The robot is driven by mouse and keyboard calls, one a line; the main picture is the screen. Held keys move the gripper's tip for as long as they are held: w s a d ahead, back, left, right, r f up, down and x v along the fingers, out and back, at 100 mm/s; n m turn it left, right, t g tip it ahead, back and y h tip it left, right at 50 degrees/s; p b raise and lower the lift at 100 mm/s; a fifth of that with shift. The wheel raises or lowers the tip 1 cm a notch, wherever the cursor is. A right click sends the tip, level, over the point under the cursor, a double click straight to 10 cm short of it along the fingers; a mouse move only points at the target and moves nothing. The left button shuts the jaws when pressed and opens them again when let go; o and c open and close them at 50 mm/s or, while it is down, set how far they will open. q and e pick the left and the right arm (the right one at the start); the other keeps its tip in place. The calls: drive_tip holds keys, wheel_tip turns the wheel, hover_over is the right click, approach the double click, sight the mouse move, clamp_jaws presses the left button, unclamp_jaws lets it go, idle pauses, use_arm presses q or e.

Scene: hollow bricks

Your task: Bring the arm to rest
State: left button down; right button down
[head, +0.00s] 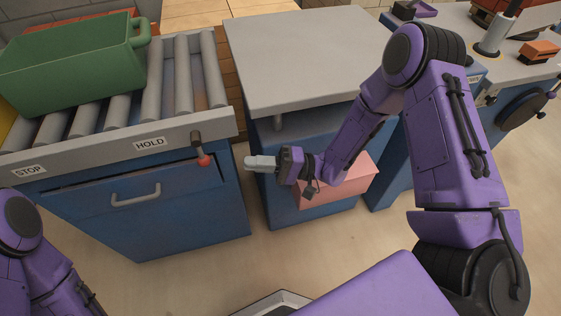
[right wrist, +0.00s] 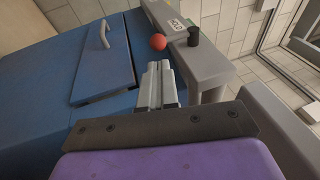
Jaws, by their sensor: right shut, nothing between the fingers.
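My right arm comes in from the right in the head view, bent at the elbow. Its gripper (head: 262,163) points left, near the red-knobbed lever on the conveyor bench's right front corner. The gripper is shut and empty. In the right wrist view its pale fingers (right wrist: 158,88) lie together, and the red knob (right wrist: 158,42) shows just beyond their tips, apart from them. In the head view the red knob (head: 204,161) hangs left of the fingertips with a gap between. Part of my left arm shows at the lower left; its gripper is out of view.
A green bin (head: 75,65) sits on the roller conveyor (head: 183,75), above labels HOLD and STOP. A grey-topped blue bench (head: 305,55) stands in the middle, with a salmon box (head: 350,187) low behind my forearm. Bare floor lies in front.

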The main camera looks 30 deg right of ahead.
drive_tip(key=v, duration=0.7)
wheel_tip(320, 180, down, 8)
drive_tip(key=w+a+m+t+h, duration=0.1)
drive_tip(key=w+m+t+h, duration=0.2)
drive_tip(key=h, duration=0.4)
drive_tip(key=s+d+f+g+h, duration=0.1)
drive_tip(key=s+d+f+h, duration=0.2)
drive_tip(key=s+f+h, duration=0.3)
drive_tip(key=s+d+f+g+h, duration=0.2)
drive_tip(key=s+d+f+h, duration=0.1)
drive_tip(key=s+f+h, duration=0.3)
drive_tip(key=s+d+f+n+g+h+p, duration=0.15)
drive_tip(key=s+d+g+h, duration=0.35)
drive_tip(key=s, duration=0.7)
wheel_tip(320, 180, up, 13)
drive_tip(key=y+p, duration=0.1)
drive_tip(key=p, duration=1.2)
drive_tip(key=shift+w+d+f+t, duration=0.15)
drive_tip(key=shift+w+d+t, duration=0.15)
drive_tip(key=shift+t, duration=0.1)
drive_tip(key=shift+m, duration=0.25)
